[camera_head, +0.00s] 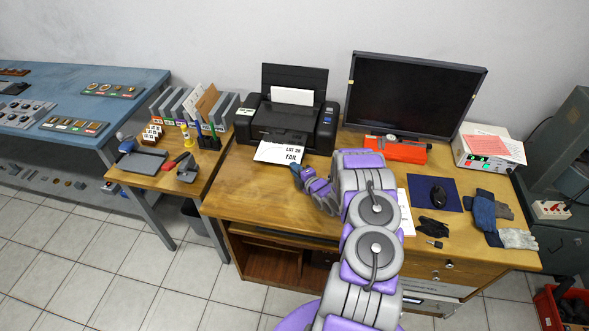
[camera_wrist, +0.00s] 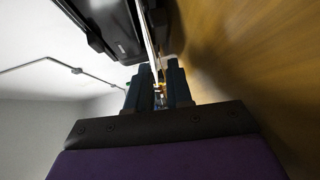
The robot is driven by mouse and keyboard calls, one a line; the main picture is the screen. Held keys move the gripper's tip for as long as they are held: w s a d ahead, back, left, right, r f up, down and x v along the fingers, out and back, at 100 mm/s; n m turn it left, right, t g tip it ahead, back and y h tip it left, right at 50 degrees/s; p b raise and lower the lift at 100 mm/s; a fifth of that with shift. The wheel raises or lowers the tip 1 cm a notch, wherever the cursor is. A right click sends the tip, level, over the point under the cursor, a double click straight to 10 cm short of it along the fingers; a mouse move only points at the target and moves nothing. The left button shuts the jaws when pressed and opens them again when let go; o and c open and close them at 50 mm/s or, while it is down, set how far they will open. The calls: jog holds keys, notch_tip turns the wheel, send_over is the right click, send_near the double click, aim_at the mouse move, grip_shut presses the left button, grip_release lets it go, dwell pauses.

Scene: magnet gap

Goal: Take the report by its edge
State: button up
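The report (camera_head: 276,153) is a white sheet with "LOT 20 FAIL" in bold black print. It sticks out of the front of the black printer (camera_head: 290,118) over the desk. My gripper (camera_head: 297,168) is at the sheet's front right corner, low over the desk. In the wrist view the report (camera_wrist: 149,42) is edge-on, a thin white strip running down towards the gap between my two dark fingers (camera_wrist: 158,84). The fingers stand apart with a gap between them. Whether the sheet's edge lies fully inside the gap is hard to tell.
The printer's dark body (camera_wrist: 117,28) is close beside the fingers in the wrist view. The wooden desk (camera_head: 240,195) is clear left of my arm. A monitor (camera_head: 412,95), an orange-red box (camera_head: 403,150), a mouse (camera_head: 438,194) and gloves (camera_head: 484,212) are to the right.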

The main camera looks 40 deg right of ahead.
jog(key=shift+w+d+f, duration=0.15)
jog(key=shift+w, duration=0.35)
grip_shut()
dwell(0.3)
jog(key=shift+r, duration=1.35)
jog(key=shift+s+b, duration=0.3)
jog(key=shift+s, duration=0.1)
jog(key=r+b+v, duration=0.2)
jog(key=b+v, duration=0.2)
jog(key=v, duration=1)
jog(key=shift+w, duration=0.3)
